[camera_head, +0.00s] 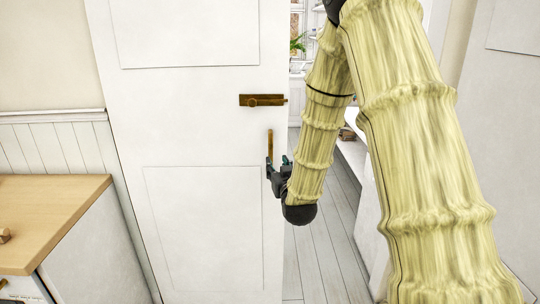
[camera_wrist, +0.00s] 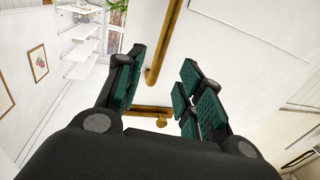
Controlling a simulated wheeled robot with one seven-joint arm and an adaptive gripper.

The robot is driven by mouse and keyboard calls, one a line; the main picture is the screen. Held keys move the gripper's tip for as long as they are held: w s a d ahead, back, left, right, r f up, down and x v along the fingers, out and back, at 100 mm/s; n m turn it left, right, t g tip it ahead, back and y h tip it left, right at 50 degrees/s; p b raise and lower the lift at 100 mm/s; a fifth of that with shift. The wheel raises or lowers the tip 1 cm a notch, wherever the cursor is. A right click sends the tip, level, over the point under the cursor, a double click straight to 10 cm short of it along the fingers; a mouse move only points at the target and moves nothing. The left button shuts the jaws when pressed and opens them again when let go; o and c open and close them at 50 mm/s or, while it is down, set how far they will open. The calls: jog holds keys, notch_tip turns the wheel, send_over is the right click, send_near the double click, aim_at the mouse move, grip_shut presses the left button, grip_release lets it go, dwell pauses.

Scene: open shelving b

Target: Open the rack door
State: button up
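The white panelled door (camera_head: 200,140) stands in the middle of the head view, with floor and a room showing past its right edge. It carries a vertical brass bar handle (camera_head: 269,146) and, above it, a horizontal brass bolt (camera_head: 262,100). My gripper (camera_head: 277,164) is at the lower end of the handle. In the wrist view the fingers of my gripper (camera_wrist: 163,82) are apart, with nothing clamped. The handle (camera_wrist: 164,42) shows between them, nearer the left finger; I cannot tell if it touches. The bolt (camera_wrist: 146,110) also shows between the fingers.
A wooden-topped cabinet (camera_head: 45,215) stands at the left, near the door's lower left. Plank floor (camera_head: 318,250) shows beyond the door's right edge. White shelves (camera_wrist: 82,40) and a framed picture (camera_wrist: 38,64) show at the left in the wrist view.

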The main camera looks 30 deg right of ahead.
aim_at(271, 155)
jog(key=p+x, duration=0.1)
jog(key=x, duration=0.9)
jog(key=shift+f+p, duration=0.15)
jog(key=shift+p, duration=0.2)
grip_shut()
